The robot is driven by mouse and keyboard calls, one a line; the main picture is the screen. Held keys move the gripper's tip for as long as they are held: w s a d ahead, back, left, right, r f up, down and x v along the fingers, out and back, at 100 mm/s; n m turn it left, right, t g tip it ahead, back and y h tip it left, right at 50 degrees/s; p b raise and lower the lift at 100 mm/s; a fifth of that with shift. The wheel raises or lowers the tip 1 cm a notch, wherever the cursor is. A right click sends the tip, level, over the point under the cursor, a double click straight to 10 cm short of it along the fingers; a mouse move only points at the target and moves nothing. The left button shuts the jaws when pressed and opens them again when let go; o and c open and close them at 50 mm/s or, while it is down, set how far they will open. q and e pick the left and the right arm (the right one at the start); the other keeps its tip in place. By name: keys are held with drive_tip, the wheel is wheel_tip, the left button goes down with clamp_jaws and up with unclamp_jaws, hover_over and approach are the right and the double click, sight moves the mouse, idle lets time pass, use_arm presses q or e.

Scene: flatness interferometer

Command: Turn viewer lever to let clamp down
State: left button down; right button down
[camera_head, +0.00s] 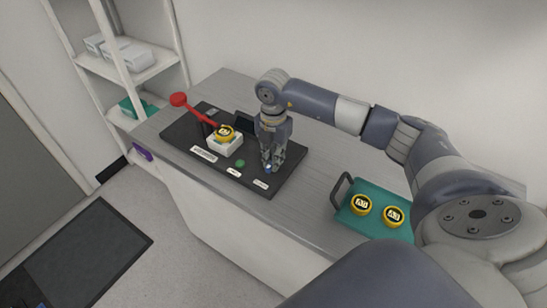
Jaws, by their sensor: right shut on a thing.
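A black instrument base (180,133) lies on the grey bench. A red lever (196,110) with a ball end rises at its left and slants down toward a yellow round piece (224,132). That piece sits on a white block (226,147); I cannot tell whether the lever touches it. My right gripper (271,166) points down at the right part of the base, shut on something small. A bit of blue (268,168) shows at its fingertips; the rest is hidden by the fingers. My left gripper is out of view.
A green button (240,163) and white labels (204,154) are on the base, left of the gripper. A teal tray (348,211) with a dark handle holds two yellow round pieces (361,204) at the right. Shelves (150,68) stand at the left. Bench between base and tray is clear.

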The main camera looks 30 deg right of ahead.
drive_tip(key=shift+w+r, duration=0.1)
drive_tip(key=c, duration=1.6)
unclamp_jaws()
wheel_tip(320, 180, up, 12)
